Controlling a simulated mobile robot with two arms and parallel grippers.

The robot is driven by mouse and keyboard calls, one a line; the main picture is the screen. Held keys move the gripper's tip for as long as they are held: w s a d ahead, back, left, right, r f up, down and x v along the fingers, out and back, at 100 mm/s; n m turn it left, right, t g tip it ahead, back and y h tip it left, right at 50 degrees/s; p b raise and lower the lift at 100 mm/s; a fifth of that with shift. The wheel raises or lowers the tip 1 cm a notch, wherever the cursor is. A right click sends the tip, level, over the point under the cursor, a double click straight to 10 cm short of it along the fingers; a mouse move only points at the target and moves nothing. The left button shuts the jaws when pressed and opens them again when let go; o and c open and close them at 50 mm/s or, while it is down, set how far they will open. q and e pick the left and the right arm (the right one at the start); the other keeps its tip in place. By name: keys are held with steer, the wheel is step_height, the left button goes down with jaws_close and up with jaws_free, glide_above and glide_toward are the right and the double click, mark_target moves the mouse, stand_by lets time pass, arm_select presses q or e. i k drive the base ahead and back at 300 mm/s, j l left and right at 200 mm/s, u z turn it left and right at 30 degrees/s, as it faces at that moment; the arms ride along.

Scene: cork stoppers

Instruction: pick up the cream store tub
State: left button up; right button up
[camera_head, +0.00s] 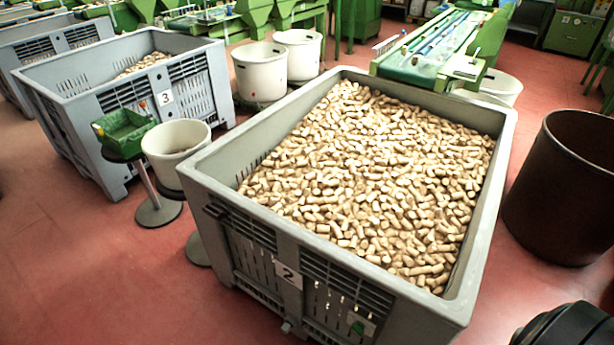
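Several cream tubs are in view, and I cannot tell which one is the store tub. One cream tub (259,75) stands behind the large grey crate, with another cream tub (300,55) close beside it at the right. A smaller cream tub (176,147) stands at the crate's left, raised on a stand. A further cream tub (503,88) is partly hidden behind the crate's far right corner.
The large grey crate (205,170), labelled 2, is full of cork stoppers (370,180) and fills the middle. A second grey crate (60,110) stands at the left, with a green tray (123,131) beside it. A brown bin (565,190) stands right. Red floor (90,270) is clear at front left.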

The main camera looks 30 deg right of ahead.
mark_target(166, 146)
steer(key=z, duration=0.7)
steer(key=i+j+z, duration=0.15)
steer(key=j+z, duration=0.35)
steer(key=i+j+z, duration=0.15)
steer(key=j+z, duration=0.65)
steer(key=z, duration=0.15)
steer(key=j+z, duration=0.45)
